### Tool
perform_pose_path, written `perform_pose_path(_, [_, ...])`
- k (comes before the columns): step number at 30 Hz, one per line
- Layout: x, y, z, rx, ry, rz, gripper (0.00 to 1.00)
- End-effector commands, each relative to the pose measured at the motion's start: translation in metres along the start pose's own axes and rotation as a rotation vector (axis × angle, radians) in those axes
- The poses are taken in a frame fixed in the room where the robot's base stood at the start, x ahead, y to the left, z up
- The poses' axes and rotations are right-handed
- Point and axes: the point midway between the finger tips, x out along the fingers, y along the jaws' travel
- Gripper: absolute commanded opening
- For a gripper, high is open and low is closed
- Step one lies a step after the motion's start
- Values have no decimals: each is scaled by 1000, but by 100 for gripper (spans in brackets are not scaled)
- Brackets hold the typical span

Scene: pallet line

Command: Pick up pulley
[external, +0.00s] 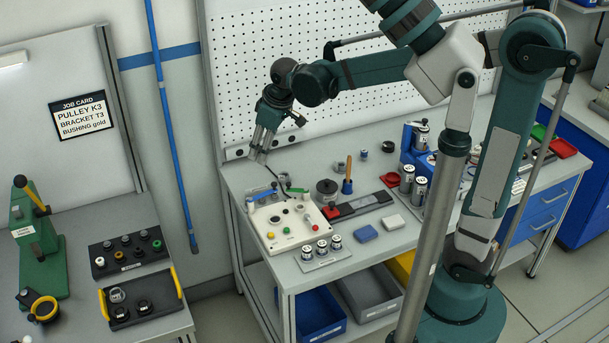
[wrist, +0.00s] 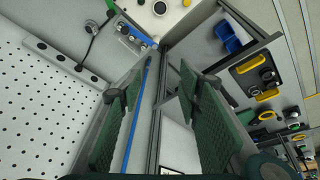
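My gripper (external: 261,144) hangs high at the left end of the workbench, by the pegboard. In the wrist view my gripper (wrist: 155,88) has its two green pads wide apart with nothing between them. No part is plainly marked as the pulley. A dark tray with yellow handles (external: 164,311) on the left table holds a grey ring-like part (external: 117,295) and two black round parts (external: 144,306), any of which may be the pulley. The tray (wrist: 238,72) also shows at the right of the wrist view, apart from my gripper.
A job card (external: 82,116) reads PULLEY K3, BRACKET T3, BUSHING gold. A black rack (external: 128,262) with several small round parts stands behind the tray. A green press (external: 38,245) stands at its left. A blue pole (external: 171,120) rises between the table and the workbench (external: 375,245).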

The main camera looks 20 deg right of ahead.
Motion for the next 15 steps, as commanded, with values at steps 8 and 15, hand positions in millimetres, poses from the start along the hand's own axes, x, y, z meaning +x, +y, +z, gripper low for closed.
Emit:
perform_pose_path(8, [36,-54,-51,-122,-41,-37,35])
perform_pose_path(15, [69,-107,-87,-225,-76,-66,35])
